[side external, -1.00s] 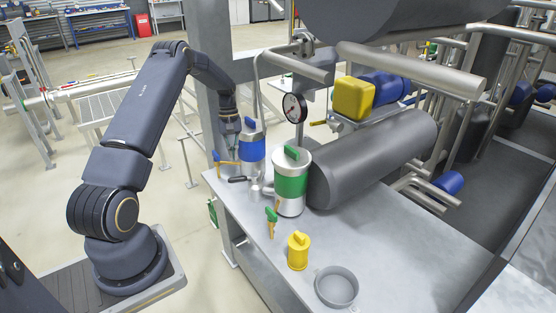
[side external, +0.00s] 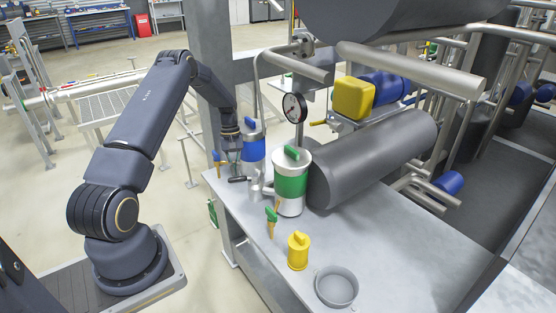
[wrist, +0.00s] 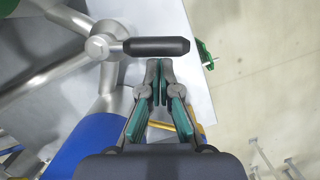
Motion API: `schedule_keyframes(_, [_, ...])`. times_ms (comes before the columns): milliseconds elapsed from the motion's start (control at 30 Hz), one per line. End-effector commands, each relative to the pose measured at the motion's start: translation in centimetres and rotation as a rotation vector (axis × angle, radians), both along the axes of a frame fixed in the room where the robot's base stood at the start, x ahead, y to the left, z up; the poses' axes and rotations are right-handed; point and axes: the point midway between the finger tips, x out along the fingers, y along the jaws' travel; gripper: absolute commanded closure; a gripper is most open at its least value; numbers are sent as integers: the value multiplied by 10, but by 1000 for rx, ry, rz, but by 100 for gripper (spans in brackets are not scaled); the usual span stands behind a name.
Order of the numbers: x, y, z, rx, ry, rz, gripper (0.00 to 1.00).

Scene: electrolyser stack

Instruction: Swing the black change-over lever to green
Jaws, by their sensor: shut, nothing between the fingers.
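The black change-over lever (side external: 238,179) sticks out to the left from a silver valve (side external: 256,187) on the table, between the blue-banded canister (side external: 252,151) and the green-banded canister (side external: 291,187). In the wrist view the lever (wrist: 157,47) lies crosswise, joined at its left end to the silver valve hub (wrist: 98,46). My gripper (wrist: 158,64) is shut and empty, its fingertips just below the lever in that picture. Whether they touch it I cannot tell. In the side view my gripper (side external: 234,167) is beside the blue-banded canister, close to the lever; its fingertips are hard to make out.
A small blue-handled valve (side external: 217,158) is just left of my gripper. A green-handled valve (side external: 272,221), a yellow canister (side external: 298,251) and a grey pan (side external: 337,286) stand nearer the front. A large dark cylinder (side external: 375,158) lies behind the green-banded canister. The table's right part is clear.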

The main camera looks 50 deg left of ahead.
Motion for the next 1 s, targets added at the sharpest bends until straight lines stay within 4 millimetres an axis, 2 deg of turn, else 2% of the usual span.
schedule_keyframes(567, [-7, -8, 0, -2, 2, 133, 100])
schedule_keyframes(1000, [-19, -32, 0, -2, 4, 504, 100])
